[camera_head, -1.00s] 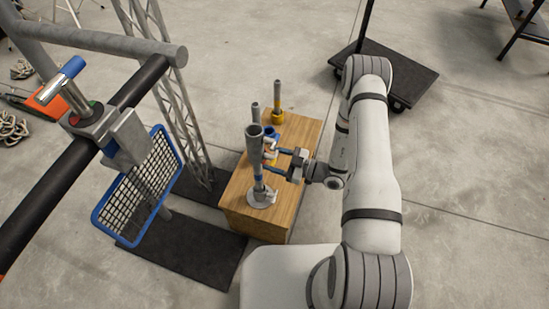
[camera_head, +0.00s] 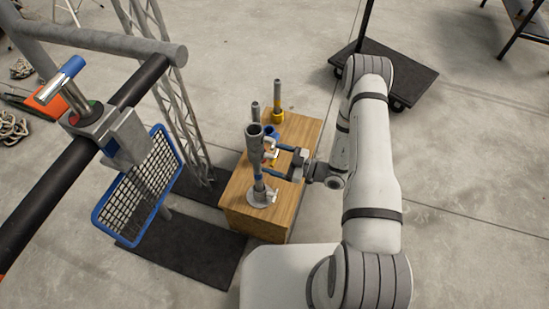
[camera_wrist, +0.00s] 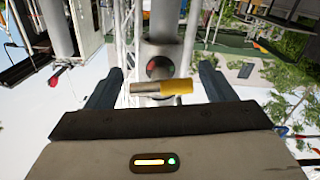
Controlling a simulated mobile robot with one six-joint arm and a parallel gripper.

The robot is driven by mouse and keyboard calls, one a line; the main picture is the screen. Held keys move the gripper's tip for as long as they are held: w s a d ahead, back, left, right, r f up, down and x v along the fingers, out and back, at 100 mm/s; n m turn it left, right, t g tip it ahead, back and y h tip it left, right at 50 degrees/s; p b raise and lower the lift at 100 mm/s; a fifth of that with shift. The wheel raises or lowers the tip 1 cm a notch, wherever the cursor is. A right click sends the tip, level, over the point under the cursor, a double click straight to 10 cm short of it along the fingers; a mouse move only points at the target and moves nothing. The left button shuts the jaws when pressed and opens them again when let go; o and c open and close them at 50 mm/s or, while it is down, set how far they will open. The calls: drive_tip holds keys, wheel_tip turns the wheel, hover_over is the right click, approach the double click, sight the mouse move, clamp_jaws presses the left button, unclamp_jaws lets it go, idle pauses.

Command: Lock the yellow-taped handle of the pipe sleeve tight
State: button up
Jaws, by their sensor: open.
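The grey pipe sleeve (camera_head: 255,150) stands upright on a wooden box (camera_head: 299,150). Its small handle with yellow tape (camera_wrist: 176,87) shows in the wrist view, lying crosswise in front of the sleeve, tape on its right part. In the head view the handle is small and partly hidden by my gripper. My gripper (camera_head: 272,160) is open beside the sleeve, reaching from the right. In the wrist view its two fingers (camera_wrist: 158,88) stand left and right of the handle, with a gap on both sides. It holds nothing.
A yellow-based stand (camera_head: 278,115) and another grey post (camera_head: 255,108) stand at the back of the box. A lattice truss (camera_head: 180,100) and a blue-framed mesh basket (camera_head: 140,185) are to the left. A wheeled dolly (camera_head: 412,82) stands behind my arm.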

drive_tip(key=v, duration=0.7)
drive_tip(key=shift+d, duration=0.3)
drive_tip(key=shift+s, duration=0.1)
drive_tip(key=s+a+r+n+g+h+p, duration=0.1)
drive_tip(key=s+r+n+g+h, duration=0.3)
drive_tip(key=r+n, duration=0.85)
drive_tip(key=s+a+r+n+g+h, duration=0.15)
drive_tip(key=s+r+n+g, duration=0.35)
drive_tip(key=r+n, duration=0.8)
drive_tip(key=s+d+r+n+t+h+p, duration=0.1)
drive_tip(key=s+d+r+n+t+h, duration=0.1)
drive_tip(key=n, duration=1.3)
drive_tip(key=s+d+r+n+t+h+p, duration=0.1)
drive_tip(key=s+d+r+n+t+h, duration=0.2)
drive_tip(key=n, duration=1.2)
drive_tip(key=s+d+r+h, duration=0.2)
drive_tip(key=d+r+h, duration=0.2)
drive_tip(key=r+h, duration=0.2)
drive_tip(key=shift+r+n, duration=0.35)
drive_tip(key=shift+r, duration=0.45)
